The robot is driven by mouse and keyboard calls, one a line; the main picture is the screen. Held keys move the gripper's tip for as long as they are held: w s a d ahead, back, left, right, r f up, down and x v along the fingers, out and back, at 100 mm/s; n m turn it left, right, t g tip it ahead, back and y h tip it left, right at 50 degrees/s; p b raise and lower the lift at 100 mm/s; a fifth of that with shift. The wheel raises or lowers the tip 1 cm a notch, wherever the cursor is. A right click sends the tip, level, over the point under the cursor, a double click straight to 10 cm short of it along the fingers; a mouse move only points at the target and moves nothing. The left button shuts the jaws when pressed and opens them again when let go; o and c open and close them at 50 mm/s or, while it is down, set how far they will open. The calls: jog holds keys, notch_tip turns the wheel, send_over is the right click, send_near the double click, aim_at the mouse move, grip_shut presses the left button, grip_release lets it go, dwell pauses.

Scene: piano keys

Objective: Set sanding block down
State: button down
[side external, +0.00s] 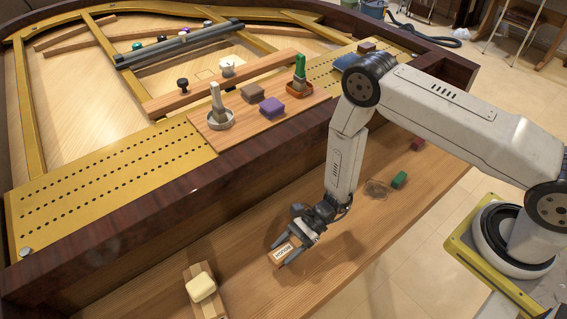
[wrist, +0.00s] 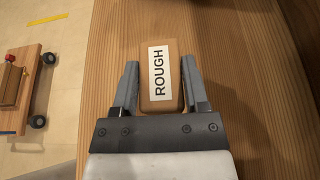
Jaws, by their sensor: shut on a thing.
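The sanding block (side external: 286,252) is brown with a white label. In the wrist view the block (wrist: 161,75) lies between the two grey fingers, and its label reads "ROUGH". My gripper (side external: 296,245) is shut on the block, low at the wooden bench surface (side external: 350,240). In the wrist view my gripper (wrist: 160,90) has one finger along each side of the block. I cannot tell whether the block's underside touches the wood.
A cream block (side external: 201,287) sits on a wooden piece at the front left. A green block (side external: 399,180) and a dark red block (side external: 417,145) lie farther right. The dark piano rim (side external: 180,215) rises behind the bench. Bare wood surrounds the gripper.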

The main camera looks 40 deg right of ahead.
aim_at(283, 255)
jog(key=shift+w+f, duration=0.1)
jog(key=shift+w+a+f, duration=0.15)
jog(key=shift+w+f, duration=0.05)
jog(key=shift+f, duration=1.6)
jog(key=shift+f, duration=0.1)
jog(key=shift+c, duration=0.5)
grip_release()
jog(key=shift+v, duration=6.05)
